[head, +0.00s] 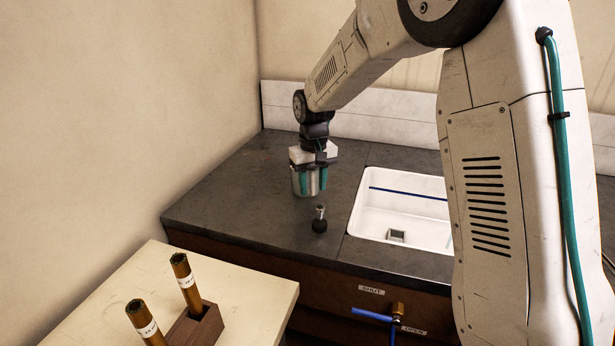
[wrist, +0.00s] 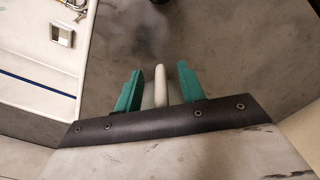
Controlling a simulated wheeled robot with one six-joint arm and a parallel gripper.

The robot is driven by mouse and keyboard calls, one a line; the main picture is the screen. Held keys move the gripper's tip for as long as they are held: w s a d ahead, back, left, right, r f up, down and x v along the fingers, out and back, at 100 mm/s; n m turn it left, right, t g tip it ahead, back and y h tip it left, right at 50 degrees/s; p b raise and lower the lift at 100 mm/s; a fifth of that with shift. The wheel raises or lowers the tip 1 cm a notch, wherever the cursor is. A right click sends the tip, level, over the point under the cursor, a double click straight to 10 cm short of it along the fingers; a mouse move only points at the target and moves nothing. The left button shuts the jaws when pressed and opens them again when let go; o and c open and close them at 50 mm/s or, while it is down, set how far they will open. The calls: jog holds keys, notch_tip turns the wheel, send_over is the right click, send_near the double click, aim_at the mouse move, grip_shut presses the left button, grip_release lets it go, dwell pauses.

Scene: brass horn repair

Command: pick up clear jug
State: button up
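The clear jug (head: 313,188) stands on the dark counter left of the sink in the head view, largely covered by my gripper. My gripper (head: 312,182) points down over it, its teal fingers in front of or around the jug; I cannot tell which. In the wrist view my gripper (wrist: 160,90) has its two teal fingers spread apart. A pale upright piece (wrist: 160,86), perhaps part of the jug, shows between them with a gap to the right finger. The jug's clear walls are hard to make out there.
A small black-based object with a metal stem (head: 319,221) stands just in front of the jug. The white sink (head: 405,205) is to the right. A blue-handled valve (head: 372,315) is on the cabinet front. Two brass tubes stand in a wooden block (head: 196,327) on the pale table.

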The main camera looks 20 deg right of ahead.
grip_shut()
jog(key=shift+r, duration=0.1)
